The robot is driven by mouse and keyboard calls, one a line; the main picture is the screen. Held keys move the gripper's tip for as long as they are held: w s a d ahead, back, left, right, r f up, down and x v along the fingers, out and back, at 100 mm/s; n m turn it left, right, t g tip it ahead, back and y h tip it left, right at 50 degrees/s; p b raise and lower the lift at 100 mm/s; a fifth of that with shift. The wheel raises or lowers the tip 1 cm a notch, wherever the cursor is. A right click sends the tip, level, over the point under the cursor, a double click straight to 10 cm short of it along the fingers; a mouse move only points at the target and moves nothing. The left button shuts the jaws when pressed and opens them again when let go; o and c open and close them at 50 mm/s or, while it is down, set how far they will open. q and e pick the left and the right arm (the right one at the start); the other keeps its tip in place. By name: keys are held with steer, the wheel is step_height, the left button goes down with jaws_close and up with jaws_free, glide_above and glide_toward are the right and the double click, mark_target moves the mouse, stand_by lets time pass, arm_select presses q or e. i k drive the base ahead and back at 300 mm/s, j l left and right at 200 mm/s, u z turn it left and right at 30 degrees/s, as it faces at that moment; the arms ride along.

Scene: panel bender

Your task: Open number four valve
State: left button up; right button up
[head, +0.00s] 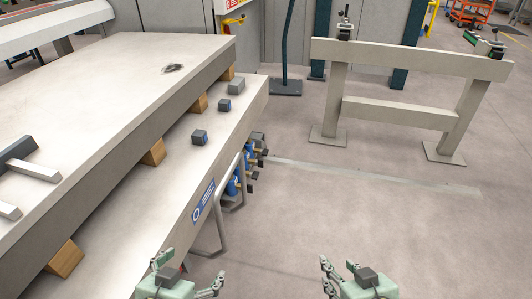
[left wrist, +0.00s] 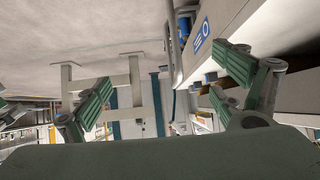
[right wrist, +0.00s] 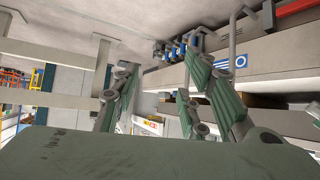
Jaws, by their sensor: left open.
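Several small blue valves (head: 234,186) with dark handles sit in a row on the side of the pale machine, behind a bent grey rail (head: 219,222). Part of the row is hidden by the machine edge, and I cannot tell which is number four. The blue valves also show in the right wrist view (right wrist: 174,50). My left gripper (head: 190,270) is open and empty, in front of the machine side and nearer to me than the valves. My right gripper (head: 340,268) is open and empty over the floor, to the right of the machine and apart from the valves.
The pale machine bed (head: 110,75) fills the left, with wooden blocks (head: 153,152) and dark cubes (head: 199,137) on its lower ledge. A blue-white label (head: 203,200) marks its side. A beige frame (head: 400,115) stands at the back right. The floor (head: 380,210) between is clear.

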mark_target(264, 152)
steer(key=i+u, duration=0.1)
steer(key=u, duration=0.8)
steer(key=i+l+u, duration=0.15)
steer(key=l+u, duration=0.25)
steer(key=l, duration=0.2)
steer(key=l+u, duration=0.45)
steer(key=l, duration=0.15)
steer(key=l+u, duration=0.4)
steer(key=l, duration=0.25)
